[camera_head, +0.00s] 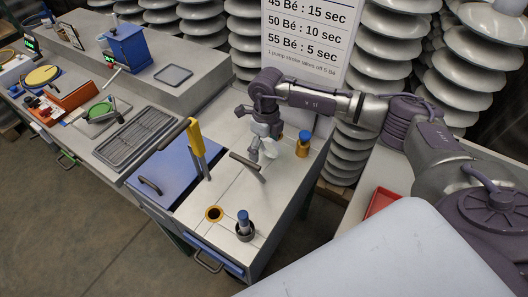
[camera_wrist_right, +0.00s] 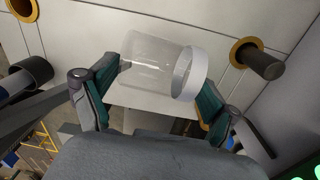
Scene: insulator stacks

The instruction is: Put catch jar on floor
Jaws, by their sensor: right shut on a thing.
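The catch jar is a clear cylinder (camera_wrist_right: 148,65) with a white band at one end, seen in the right wrist view. It lies sideways across that view, between the teal pads of my right gripper (camera_wrist_right: 152,97), which is shut on it. In the head view my right gripper (camera_head: 262,150) is above the grey bench top at the right end, and the jar there is small and hard to make out. The floor (camera_head: 140,255) is bare concrete in front of the bench. My left gripper is not in view.
The bench (camera_head: 225,170) has a yellow-handled lever (camera_head: 196,142), a brass-rimmed hole (camera_head: 214,214), a blue-topped fitting (camera_head: 244,224) and a brass fitting (camera_head: 303,144). A blue drawer (camera_head: 215,258) is at its front. Insulator stacks (camera_head: 375,65) and a sign (camera_head: 312,35) stand behind.

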